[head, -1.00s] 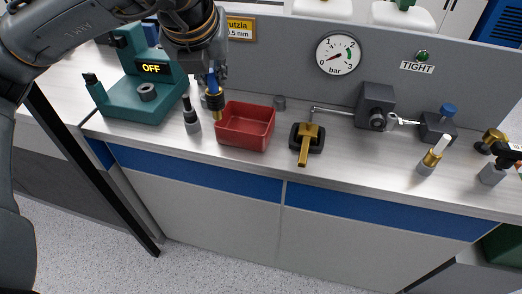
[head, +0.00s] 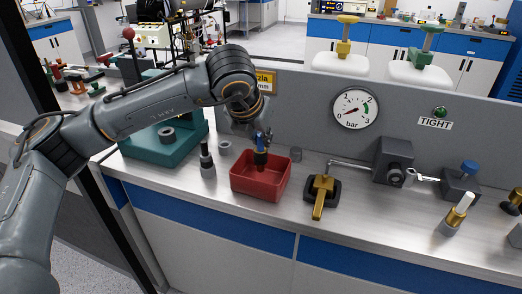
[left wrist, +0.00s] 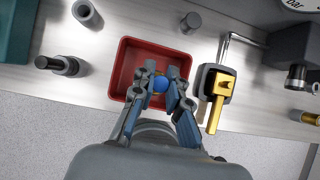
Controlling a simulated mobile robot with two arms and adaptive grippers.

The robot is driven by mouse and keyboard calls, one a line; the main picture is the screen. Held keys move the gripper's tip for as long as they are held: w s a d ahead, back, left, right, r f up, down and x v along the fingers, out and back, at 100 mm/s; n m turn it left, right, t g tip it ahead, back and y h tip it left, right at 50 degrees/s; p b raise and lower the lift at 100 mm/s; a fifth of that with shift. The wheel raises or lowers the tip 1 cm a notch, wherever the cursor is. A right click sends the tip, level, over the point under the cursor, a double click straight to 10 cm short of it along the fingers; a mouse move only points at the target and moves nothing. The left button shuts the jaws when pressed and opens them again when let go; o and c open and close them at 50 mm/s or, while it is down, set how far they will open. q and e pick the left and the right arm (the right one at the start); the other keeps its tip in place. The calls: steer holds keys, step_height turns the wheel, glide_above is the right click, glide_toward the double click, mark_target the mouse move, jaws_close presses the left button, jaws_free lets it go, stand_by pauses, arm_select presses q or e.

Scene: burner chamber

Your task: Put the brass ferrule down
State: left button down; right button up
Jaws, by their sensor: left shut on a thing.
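My left gripper (head: 262,146) is shut on the brass ferrule (head: 261,158), a small piece with a blue upper part. It is over the red tray (head: 247,186), whose inside looks otherwise empty. The left wrist view shows the left fingertips (left wrist: 161,88) closed around the rounded blue end (left wrist: 161,84), with the red tray (left wrist: 121,75) around and below. A little brass shows just past it. The fingers hide most of the piece, and I cannot tell whether it touches the tray floor. My right gripper is not in view.
A grey post with a black top (head: 207,160) stands left of the tray. Short grey cylinders (head: 225,148) and (head: 296,154) stand behind it. A brass-handled black valve (head: 321,192) is close on the right. A teal stand (head: 150,150) is further left. The bench front edge is near.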

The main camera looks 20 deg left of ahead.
mark_target(261, 150)
arm_select(q)
steer(key=shift+w+f, duration=0.3)
steer(key=shift+f, duration=0.15)
steer(key=f, duration=0.3)
steer(key=shift+w+a+f, duration=0.1)
steer(key=shift+w+f, duration=0.1)
steer(key=shift+f+b, duration=0.2)
steer(key=shift+b, duration=0.25)
steer(key=c, duration=1.3)
jaws_free()
steer(key=shift+r, duration=0.1)
steer(key=shift+c, duration=0.2)
